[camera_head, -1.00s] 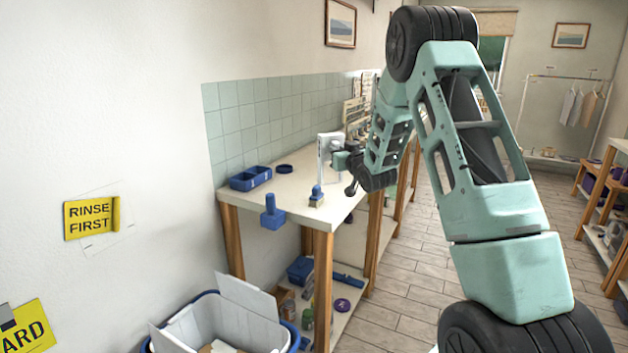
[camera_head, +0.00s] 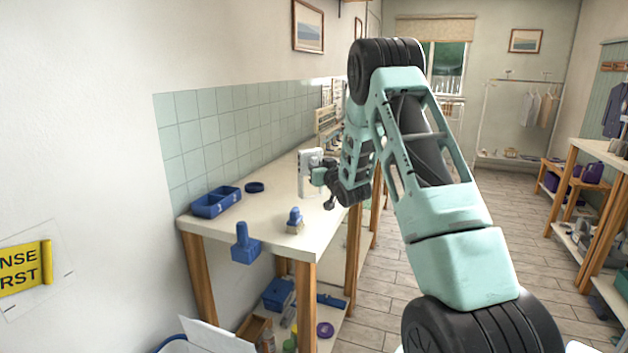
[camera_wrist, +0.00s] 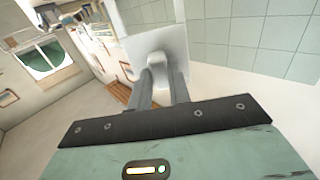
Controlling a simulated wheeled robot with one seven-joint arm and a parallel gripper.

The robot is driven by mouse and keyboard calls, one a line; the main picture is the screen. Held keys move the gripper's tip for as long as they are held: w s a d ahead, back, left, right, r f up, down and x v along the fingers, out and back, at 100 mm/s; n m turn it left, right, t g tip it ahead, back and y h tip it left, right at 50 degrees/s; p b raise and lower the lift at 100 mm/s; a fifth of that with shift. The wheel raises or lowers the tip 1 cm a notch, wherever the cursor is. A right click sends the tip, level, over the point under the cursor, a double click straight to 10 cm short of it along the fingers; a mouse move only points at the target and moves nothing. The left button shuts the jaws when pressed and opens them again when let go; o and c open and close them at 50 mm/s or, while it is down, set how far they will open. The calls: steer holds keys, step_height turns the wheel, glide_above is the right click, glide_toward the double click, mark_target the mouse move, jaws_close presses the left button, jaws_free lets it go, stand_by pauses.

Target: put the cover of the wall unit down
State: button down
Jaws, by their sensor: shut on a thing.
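The cover is a white, flat, upright panel (camera_head: 305,182) above the light worktop (camera_head: 262,225), in the head view. In the wrist view the white panel (camera_wrist: 134,55) stands in front of the fingers, with a pale rounded grip on its face. My gripper (camera_head: 319,174) is shut on the cover; its two grey fingers (camera_wrist: 158,78) close around the grip. The cover's lower edge is near the worktop; I cannot tell whether it touches. The wall unit is not clearly identifiable in these views.
A blue divided tray (camera_head: 216,204) and a dark blue ring-like item (camera_head: 254,187) lie by the tiled wall. A blue-handled brush (camera_head: 294,221) stands near the front. A blue holder (camera_head: 245,248) hangs at the table's edge. The worktop between them is bare.

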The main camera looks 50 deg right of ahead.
steer(key=shift+f+p, duration=0.3)
steer(key=shift+f, duration=1.8)
steer(key=shift+f, duration=0.1)
steer(key=shift+f, duration=0.15)
steer(key=c, duration=1.3)
jaws_free()
